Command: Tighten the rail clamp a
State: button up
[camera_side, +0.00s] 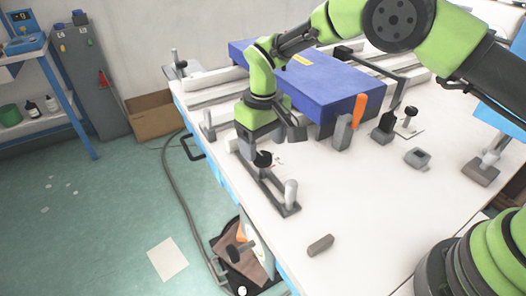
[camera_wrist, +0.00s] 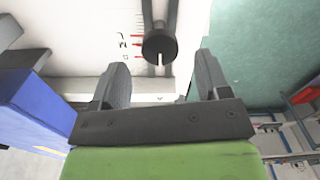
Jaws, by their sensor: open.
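A dark rail (camera_side: 273,184) lies along the near left edge of the white bench. A black round knob (camera_side: 263,159) stands at its far end and a light grey upright cylinder (camera_side: 291,193) at its near end. I cannot tell for sure which part is rail clamp a. My gripper (camera_side: 270,142) is above the far end of the rail, beside the knob. In the wrist view my gripper (camera_wrist: 161,63) is open, with nothing between its fingers. A black knob (camera_wrist: 158,45) with a pale slot shows just beyond the fingertips, roughly centred between them.
A blue box (camera_side: 315,83) lies behind my gripper. An orange-handled tool (camera_side: 359,110) in a grey holder and black-knobbed fixtures stand to the right. A small grey-brown block (camera_side: 320,245) lies near the front edge. Red scale marks (camera_wrist: 137,44) are beside the knob. The bench's right middle is mostly clear.

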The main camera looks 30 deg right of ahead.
notch_tip(320, 180, up, 6)
jog(key=shift+r, duration=0.25)
notch_tip(320, 180, up, 10)
jog(key=m+t+y, duration=0.1)
jog(key=t, duration=0.1)
send_over(264, 156)
jog(key=s+d, duration=0.3)
jog(key=d, duration=0.1)
jog(key=s+d+r+m+t, duration=0.1)
jog(key=s+d+r+m, duration=0.1)
jog(key=s+d+r, duration=0.35)
jog(key=s+d+r+m+t+y, duration=0.1)
jog(key=s+d+m+t, duration=0.1)
jog(key=s, duration=1.5)
jog(key=shift+r+m+t, duration=0.2)
jog(key=shift+m+t, duration=0.4)
jog(key=shift+t, duration=0.5)
jog(key=shift+s, duration=0.1)
